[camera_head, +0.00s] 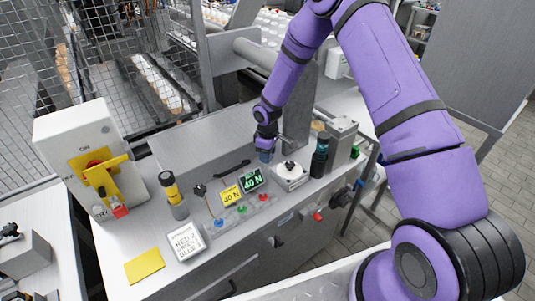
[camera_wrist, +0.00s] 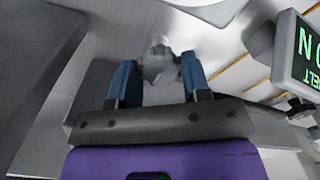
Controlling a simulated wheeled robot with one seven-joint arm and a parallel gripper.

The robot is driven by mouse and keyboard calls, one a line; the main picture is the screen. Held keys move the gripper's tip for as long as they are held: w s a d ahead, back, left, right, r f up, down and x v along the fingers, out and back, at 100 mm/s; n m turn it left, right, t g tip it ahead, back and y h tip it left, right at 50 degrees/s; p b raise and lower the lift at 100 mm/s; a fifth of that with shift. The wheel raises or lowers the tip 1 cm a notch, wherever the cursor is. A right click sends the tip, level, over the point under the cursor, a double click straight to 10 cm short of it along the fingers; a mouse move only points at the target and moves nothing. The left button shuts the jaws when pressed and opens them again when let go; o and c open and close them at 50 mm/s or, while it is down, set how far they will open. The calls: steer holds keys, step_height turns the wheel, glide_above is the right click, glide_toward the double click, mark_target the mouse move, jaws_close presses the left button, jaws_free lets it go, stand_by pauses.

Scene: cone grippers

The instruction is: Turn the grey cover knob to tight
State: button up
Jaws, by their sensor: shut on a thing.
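In the wrist view, the grey cover knob (camera_wrist: 160,64) sits between the two blue fingers of my gripper (camera_wrist: 157,70). My gripper is shut on it, with one finger on each side. In the head view, my gripper (camera_head: 265,155) is low at the front of a grey cover, behind the lit display. The knob is hidden there by the fingers and wrist. I cannot tell the knob's turn angle or any marks on it.
A green-lit display (camera_head: 252,181) reading 40 N and a yellow 40 N card (camera_head: 230,195) stand close in front. A white-topped device (camera_head: 290,174) and a dark bottle (camera_head: 319,158) stand right. A switch box (camera_head: 85,155) with yellow handle stands left.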

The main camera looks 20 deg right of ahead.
steer(key=o, duration=0.9)
step_height(320, 180, up, 11)
steer(key=shift+f, duration=0.1)
